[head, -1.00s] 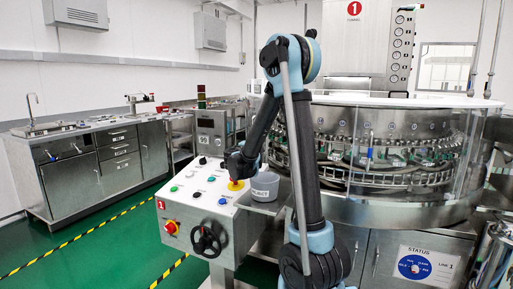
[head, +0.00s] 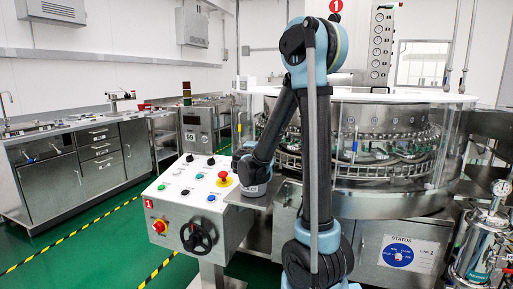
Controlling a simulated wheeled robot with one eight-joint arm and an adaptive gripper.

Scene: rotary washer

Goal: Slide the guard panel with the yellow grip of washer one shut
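Washer one is the large round steel machine under the red "1" sign (head: 336,6). Its clear guard (head: 402,150) curves around the ring of steel grippers inside. I cannot tell how far any panel stands open. My wrist (head: 250,163) hangs at the left of the washer, beside the control box. My gripper's fingers do not show; they are hidden behind the wrist or out of sight.
The control box (head: 188,192) with a red stop button (head: 224,178) and black handwheel (head: 198,237) stands left of my arm. A steel shelf (head: 247,201) joins it to the washer. A steel filter housing (head: 480,240) stands at right. Green floor (head: 90,245) is clear at left.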

